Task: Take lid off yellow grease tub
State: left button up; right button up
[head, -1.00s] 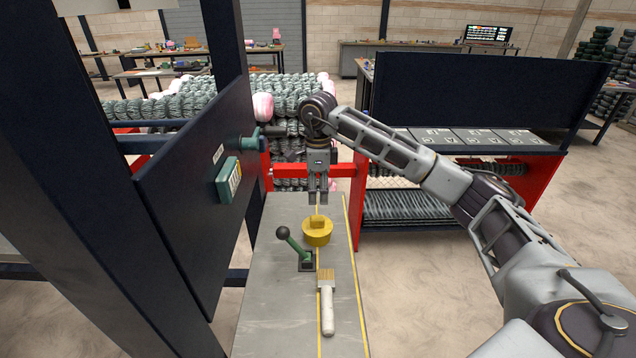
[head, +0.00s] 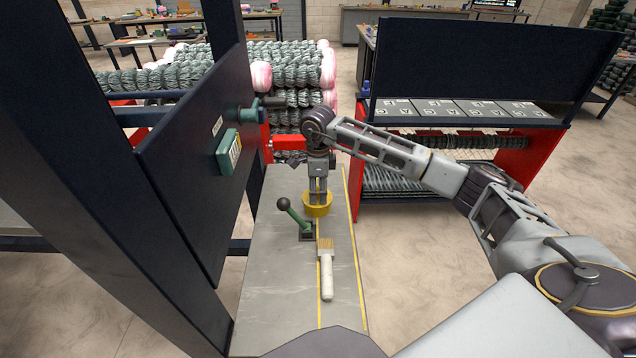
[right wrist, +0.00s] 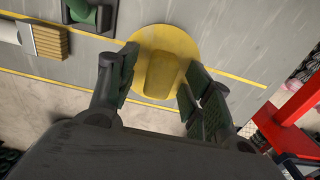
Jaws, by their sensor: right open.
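The yellow grease tub (head: 317,209) stands upright on the grey bench, with its round yellow lid (right wrist: 185,45) on top. The lid has a raised bar handle (right wrist: 161,74) across its middle, seen in the right wrist view. My right gripper (head: 318,198) points down over the tub. In the right wrist view its two open fingers (right wrist: 157,88) stand on either side of the handle, with gaps between. Whether the fingertips touch the lid I cannot tell. My left gripper is not in view.
A green lever with a dark knob (head: 284,203) stands just left of the tub. A brush with a white handle (head: 327,283) lies nearer on the grey bench (head: 270,290). A dark upright panel (head: 190,160) rises along the left. A red-ended rack (head: 500,185) stands to the right.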

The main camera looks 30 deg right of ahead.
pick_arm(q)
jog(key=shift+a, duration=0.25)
pick_arm(e)
jog(key=shift+f, duration=0.2)
jog(key=shift+c, duration=0.6)
grip_shut()
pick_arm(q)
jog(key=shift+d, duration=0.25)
pick_arm(e)
jog(key=shift+r, duration=0.15)
